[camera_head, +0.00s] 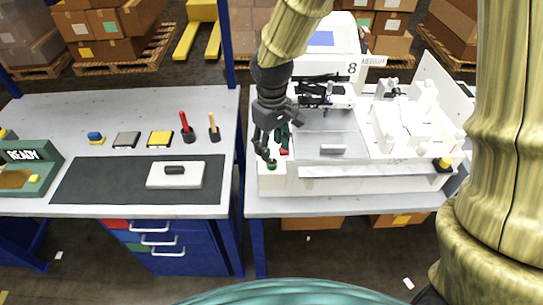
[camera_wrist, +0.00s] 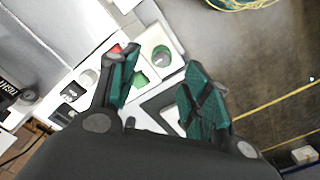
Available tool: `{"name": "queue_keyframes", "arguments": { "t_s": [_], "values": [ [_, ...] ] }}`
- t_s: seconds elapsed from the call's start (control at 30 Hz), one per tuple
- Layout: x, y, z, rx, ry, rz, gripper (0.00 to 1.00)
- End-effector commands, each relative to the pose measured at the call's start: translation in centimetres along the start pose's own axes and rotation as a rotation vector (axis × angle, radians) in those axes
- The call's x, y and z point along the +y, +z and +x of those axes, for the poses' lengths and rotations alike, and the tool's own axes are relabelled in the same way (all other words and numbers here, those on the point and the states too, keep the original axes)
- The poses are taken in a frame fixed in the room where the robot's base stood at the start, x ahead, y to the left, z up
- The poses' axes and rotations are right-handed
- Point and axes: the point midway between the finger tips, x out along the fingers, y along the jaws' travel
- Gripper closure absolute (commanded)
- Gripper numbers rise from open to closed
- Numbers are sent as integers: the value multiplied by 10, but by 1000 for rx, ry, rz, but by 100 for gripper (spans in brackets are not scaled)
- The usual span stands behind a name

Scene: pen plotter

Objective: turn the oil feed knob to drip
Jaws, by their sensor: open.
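The white plotter machine (camera_head: 390,172) stands on the right bench. A green round knob (camera_head: 271,164) sits at its front left corner, with a red button (camera_head: 284,151) just behind it. In the wrist view a green ring-like part with a pale centre (camera_wrist: 162,56) and a second green part (camera_wrist: 140,78) show between the fingers; the red button (camera_wrist: 116,49) is beside the left finger. I cannot read any label or drip mark. My gripper (camera_head: 272,147) is open and empty, pointing down close over this corner. Its green-padded fingers (camera_wrist: 160,68) stand either side of the green parts, with no clear contact.
A yellow-and-black knob (camera_head: 443,163) is at the machine's front right. The left bench (camera_head: 120,105) holds a dark mat, a white block (camera_head: 175,176) and small tools. A gap separates the benches. In the wrist view open floor lies right of the machine's edge.

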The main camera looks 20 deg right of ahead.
Motion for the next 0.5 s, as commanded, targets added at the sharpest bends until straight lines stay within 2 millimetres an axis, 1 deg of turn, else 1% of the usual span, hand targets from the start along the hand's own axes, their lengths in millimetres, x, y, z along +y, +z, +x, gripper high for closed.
{"name": "queue_keyframes", "arguments": {
  "t_s": [0.3,0.5],
  "values": [
    [0,1,36,-2,0,0,52],
    [0,0,51,-1,1,-1,52]
  ]
}}
